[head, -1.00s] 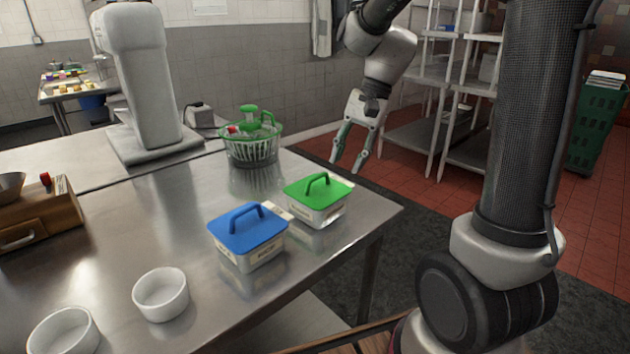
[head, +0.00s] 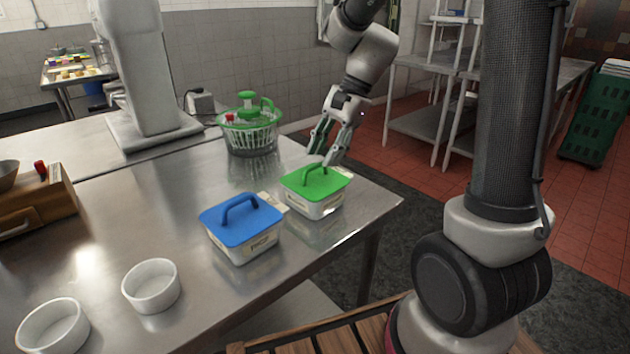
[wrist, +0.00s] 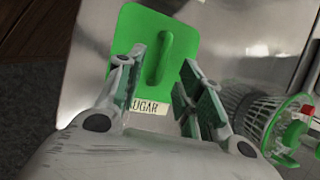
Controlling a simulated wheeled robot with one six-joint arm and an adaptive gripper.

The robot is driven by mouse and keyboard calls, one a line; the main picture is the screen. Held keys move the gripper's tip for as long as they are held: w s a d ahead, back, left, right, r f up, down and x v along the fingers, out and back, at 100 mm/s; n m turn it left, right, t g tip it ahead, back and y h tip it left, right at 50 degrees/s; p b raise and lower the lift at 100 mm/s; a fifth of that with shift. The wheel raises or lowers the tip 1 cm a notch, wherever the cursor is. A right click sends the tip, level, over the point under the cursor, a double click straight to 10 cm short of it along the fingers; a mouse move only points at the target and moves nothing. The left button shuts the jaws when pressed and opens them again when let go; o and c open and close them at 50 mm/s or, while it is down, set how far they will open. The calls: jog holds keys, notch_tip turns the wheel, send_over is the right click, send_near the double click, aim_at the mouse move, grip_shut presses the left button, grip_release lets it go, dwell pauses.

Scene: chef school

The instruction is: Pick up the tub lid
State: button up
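A green tub lid (head: 315,183) with a raised loop handle sits on a white tub (head: 318,208) near the table's right edge. It also shows in the wrist view (wrist: 180,50), beyond my fingertips, with a "SUGAR" label beside it. A blue tub lid (head: 241,218) with a similar handle sits on a second tub (head: 246,250) to its left. My gripper (head: 331,160) is open and empty, pointing down just behind and above the green lid. In the wrist view my gripper's fingers (wrist: 153,80) are spread apart, with the green handle ahead between them.
A salad spinner (head: 249,130) stands behind the green-lidded tub. Two white bowls (head: 151,287) are at the front left. A wooden box (head: 38,203) and a large grey mixer (head: 132,60) stand farther left and back. Bare steel table (head: 170,215) lies between them.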

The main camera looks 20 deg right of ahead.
aim_at(320, 163)
jog(key=shift+x, duration=1.55)
jog(key=shift+w, duration=0.1)
grip_shut()
jog(key=shift+r, duration=0.1)
